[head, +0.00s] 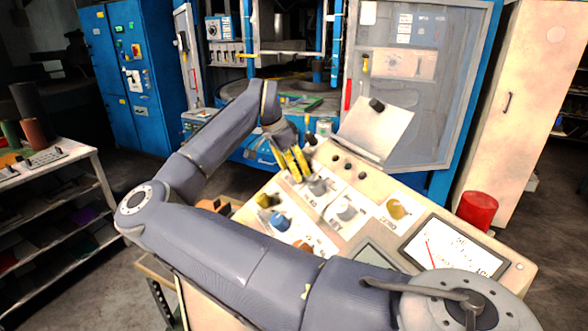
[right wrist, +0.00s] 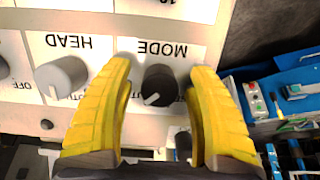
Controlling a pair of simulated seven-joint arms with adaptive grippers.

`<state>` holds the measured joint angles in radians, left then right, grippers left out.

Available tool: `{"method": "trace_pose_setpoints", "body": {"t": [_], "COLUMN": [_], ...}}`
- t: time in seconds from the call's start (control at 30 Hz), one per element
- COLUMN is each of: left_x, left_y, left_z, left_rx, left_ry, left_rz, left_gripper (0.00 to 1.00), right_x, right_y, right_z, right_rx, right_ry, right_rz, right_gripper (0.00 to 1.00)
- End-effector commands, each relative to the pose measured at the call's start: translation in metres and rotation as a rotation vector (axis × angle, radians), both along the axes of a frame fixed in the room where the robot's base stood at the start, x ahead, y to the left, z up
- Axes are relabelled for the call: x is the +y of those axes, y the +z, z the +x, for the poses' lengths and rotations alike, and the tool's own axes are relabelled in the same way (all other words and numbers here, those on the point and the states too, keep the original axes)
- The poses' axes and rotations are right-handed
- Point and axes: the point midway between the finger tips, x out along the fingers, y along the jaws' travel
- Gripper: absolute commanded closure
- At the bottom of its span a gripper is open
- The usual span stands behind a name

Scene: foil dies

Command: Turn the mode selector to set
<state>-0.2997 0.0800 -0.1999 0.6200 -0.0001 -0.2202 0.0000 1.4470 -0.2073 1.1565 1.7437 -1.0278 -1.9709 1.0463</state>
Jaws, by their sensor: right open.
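The mode selector is a black knob (right wrist: 160,85) below the upside-down MODE label in the right wrist view. Its white pointer mark shows on its lower left side. My right gripper (right wrist: 160,70) is open, with one yellow finger on each side of the knob; I cannot tell whether they touch it. The position words around the knob are hidden. In the head view my right gripper (head: 294,165) is over the far left part of the control panel (head: 372,190) and I cannot make out the selector there. My left gripper is not in view.
A grey knob (right wrist: 62,77) labelled HEAD sits beside the selector. The panel also carries a blue knob (head: 280,222), a yellow knob (head: 397,208) and a gauge (head: 455,250). A red cylinder (head: 477,210) stands at the panel's right edge. A blue machine (head: 468,120) stands behind.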

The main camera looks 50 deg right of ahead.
Motion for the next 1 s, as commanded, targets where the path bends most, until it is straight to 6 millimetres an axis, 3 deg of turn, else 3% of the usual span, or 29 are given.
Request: {"method": "trace_pose_setpoints", "body": {"t": [0.2, 0.7, 1.0], "left_x": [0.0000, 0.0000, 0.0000], "left_y": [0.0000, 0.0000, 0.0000], "left_z": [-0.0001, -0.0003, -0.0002], "left_rx": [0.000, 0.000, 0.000], "left_ry": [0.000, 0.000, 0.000], "left_rz": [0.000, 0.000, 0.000], "left_gripper": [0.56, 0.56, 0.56], "right_x": [-0.0001, 0.0000, 0.0003], "right_y": [-0.0001, 0.0000, -0.0004], "right_z": [-0.0002, -0.0001, -0.0001], "right_rx": [0.000, 0.001, 0.004], "right_ry": [0.000, 0.001, 0.004], "right_rz": [0.000, 0.000, 0.003], "right_gripper": [0.41, 0.99, 1.00]}}
